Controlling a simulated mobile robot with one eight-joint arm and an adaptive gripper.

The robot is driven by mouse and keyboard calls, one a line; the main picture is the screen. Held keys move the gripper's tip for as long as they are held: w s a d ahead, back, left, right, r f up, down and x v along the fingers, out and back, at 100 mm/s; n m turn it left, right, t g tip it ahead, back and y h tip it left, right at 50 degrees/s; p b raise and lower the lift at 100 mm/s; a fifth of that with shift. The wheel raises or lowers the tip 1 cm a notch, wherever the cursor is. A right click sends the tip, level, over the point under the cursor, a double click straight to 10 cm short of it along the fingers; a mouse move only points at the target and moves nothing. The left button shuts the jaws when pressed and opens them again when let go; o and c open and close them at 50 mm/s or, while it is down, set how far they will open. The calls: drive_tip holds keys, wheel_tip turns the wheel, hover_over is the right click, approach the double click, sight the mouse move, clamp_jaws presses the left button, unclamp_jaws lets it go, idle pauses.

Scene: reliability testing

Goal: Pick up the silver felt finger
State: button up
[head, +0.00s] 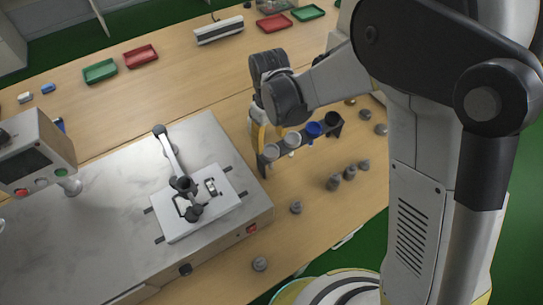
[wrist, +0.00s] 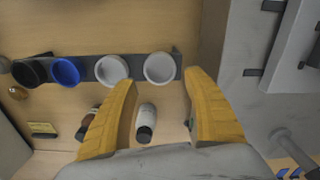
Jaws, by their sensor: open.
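A dark rack (head: 303,146) on the wooden table holds a row of round cups: a grey one (head: 271,152), a pale one (head: 293,139), a blue one (head: 314,129) and a black one. In the wrist view, the two pale grey cups are the end one (wrist: 160,67) and its neighbour (wrist: 111,69). I cannot tell for certain which thing is the silver felt finger. My gripper (wrist: 160,78) is open and empty, its yellow fingers on either side of the end grey cup in the picture. In the head view, my arm partly hides the gripper (head: 262,133) beside the rack.
A grey metal-topped bench (head: 110,190) with a clamp device (head: 195,205) stands left of the rack. Several small grey weights (head: 334,183) lie on the table in front. Red and green trays (head: 100,71) sit at the back.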

sight(271, 153)
wheel_tip(271, 153, down, 5)
drive_tip(key=shift+s+d+f+b, duration=0.1)
drive_tip(key=shift+s+b, duration=0.05)
drive_tip(key=shift+b, duration=1.05)
drive_tip(key=c, duration=1)
